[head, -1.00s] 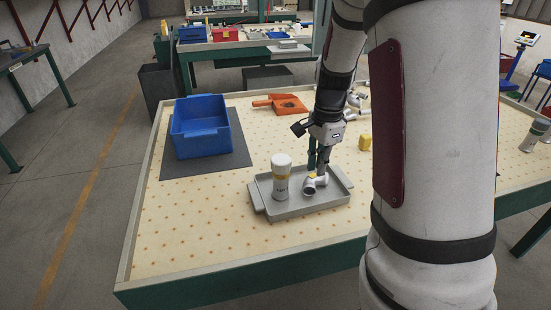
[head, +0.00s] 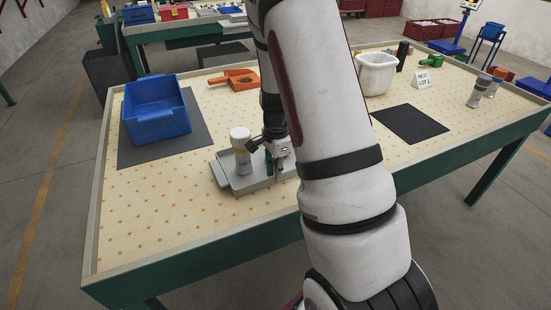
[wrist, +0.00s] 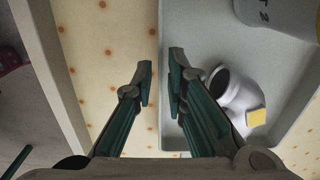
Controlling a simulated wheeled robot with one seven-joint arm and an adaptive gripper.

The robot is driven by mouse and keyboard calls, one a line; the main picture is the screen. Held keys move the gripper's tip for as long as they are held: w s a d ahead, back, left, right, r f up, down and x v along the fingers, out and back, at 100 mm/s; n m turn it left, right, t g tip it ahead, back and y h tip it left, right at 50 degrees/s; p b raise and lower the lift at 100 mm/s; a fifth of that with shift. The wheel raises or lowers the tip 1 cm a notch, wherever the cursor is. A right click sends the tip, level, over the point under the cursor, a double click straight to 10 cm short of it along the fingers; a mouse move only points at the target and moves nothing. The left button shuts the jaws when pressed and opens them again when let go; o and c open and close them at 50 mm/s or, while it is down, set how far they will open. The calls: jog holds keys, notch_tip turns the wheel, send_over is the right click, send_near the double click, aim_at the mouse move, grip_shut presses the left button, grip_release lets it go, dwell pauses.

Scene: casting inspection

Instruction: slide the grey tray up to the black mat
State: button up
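The grey tray (head: 238,192) lies on the dotted table top, its right end hidden behind my arm. A white bottle (head: 241,150) stands in it. A pipe elbow (wrist: 236,92) with a yellow patch lies in it in the wrist view. The black mat (head: 410,123) lies flat and bare to the right, apart from the tray. My gripper (wrist: 161,84) has its fingers narrowly apart on either side of the tray's near wall, with small gaps showing beside the wall. In the head view my gripper (head: 275,172) is low at the tray.
A blue bin (head: 157,118) stands on a dark grey mat (head: 199,132) at left. An orange scoop (head: 235,79) lies behind the tray. Bare table shows between tray and mat.

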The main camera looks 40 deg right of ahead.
jog(key=shift+f, duration=1.2)
jog(key=shift+c, duration=0.5)
grip_shut()
jog(key=shift+d, duration=0.1)
jog(key=shift+s+d+b, duration=0.25)
jog(key=shift+s+d, duration=0.25)
jog(key=shift+d, duration=1.1)
jog(key=shift+s+d+b, duration=0.25)
jog(key=shift+s+d, duration=0.25)
jog(key=shift+d, duration=1.05)
jog(key=shift+s+d+b, duration=0.25)
jog(key=shift+s+d, duration=0.25)
jog(key=shift+d, duration=1.1)
jog(key=shift+s+d+b, duration=0.3)
jog(key=shift+s+d, duration=0.2)
jog(key=shift+d, duration=1.1)
jog(key=shift+s+d+b, duration=0.3)
jog(key=shift+s+d, duration=0.2)
jog(key=shift+d, duration=1.1)
jog(key=shift+s+d+b, duration=0.3)
jog(key=shift+s+d, duration=0.2)
jog(key=shift+d, duration=1.1)
